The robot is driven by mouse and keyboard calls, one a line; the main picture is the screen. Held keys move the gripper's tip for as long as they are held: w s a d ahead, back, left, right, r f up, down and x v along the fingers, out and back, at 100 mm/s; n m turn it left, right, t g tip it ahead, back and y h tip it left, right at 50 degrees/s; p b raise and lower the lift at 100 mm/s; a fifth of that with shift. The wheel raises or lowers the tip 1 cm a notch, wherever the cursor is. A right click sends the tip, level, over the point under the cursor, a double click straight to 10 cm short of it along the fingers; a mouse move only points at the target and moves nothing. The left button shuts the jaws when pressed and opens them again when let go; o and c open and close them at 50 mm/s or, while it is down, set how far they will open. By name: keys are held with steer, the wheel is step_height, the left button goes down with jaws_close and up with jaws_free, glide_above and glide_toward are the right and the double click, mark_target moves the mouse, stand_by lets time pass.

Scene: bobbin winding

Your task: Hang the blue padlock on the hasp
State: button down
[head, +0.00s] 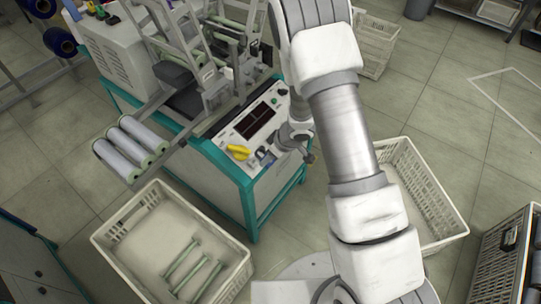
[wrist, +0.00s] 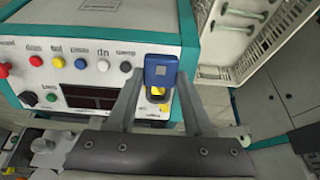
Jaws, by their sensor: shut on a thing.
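The blue padlock (wrist: 161,68) is between the two fingers of my gripper (wrist: 160,80) in the wrist view, its blue body facing the camera. My gripper is shut on it. In the head view the padlock (head: 263,154) shows as a small blue patch at the front of the machine's control panel, partly covered by my gripper. Yellow also shows right beside the padlock's lower end in the wrist view. I cannot make out the hasp clearly, nor whether the padlock touches it.
The winding machine's control panel (head: 228,141) has a dark display and several coloured buttons close to my gripper. A rack of white bobbins (head: 130,147) sticks out at the left. A crate (head: 105,236) with several green rods and another crate (head: 452,240) stand on the floor.

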steer(key=shift+b+x, duration=0.75)
steer(key=shift+x, duration=1.75)
steer(key=shift+w+a+f, duration=0.15)
steer(key=shift+f, duration=0.25)
steer(key=shift+w+a+f+b, duration=0.2)
steer(key=shift+f+b, duration=0.1)
steer(key=shift+f, duration=0.3)
steer(key=shift+s+d+f, duration=0.25)
steer(key=shift+s+d, duration=0.1)
steer(key=shift+d, duration=0.05)
steer(key=shift+c, duration=1.1)
jaws_free()
steer(key=shift+a, duration=0.1)
steer(key=p+v, duration=0.6)
steer(key=v, duration=1.1)
steer(key=shift+r, duration=0.25)
